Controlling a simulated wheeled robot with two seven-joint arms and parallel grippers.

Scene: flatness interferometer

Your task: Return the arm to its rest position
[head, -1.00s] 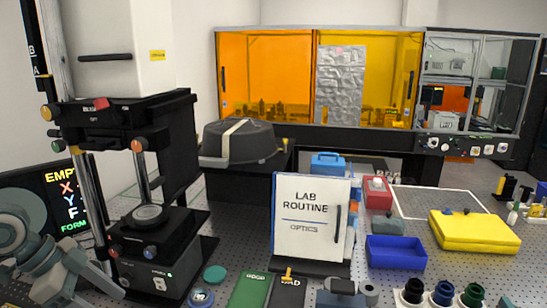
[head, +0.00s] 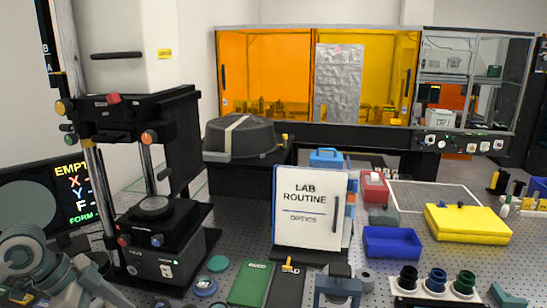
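Grey links of my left arm show at the lower left of the head view, in front of the screen and beside the interferometer. No fingertips of the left gripper can be made out, and the bottom edge cuts the arm off. No part that I can identify as my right gripper is in view. The interferometer (head: 150,257) stands upright at the left, with a black base, a metal column and a round stage (head: 154,207). I see nothing on the stage. The screen (head: 75,190) behind my arm shows a grey disc and text beginning "EMPT", partly cut off.
A "LAB ROUTINE" board (head: 310,207) stands mid-table, behind the green "GOOD" mat (head: 250,284) and dark "BAD" mat (head: 287,288).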

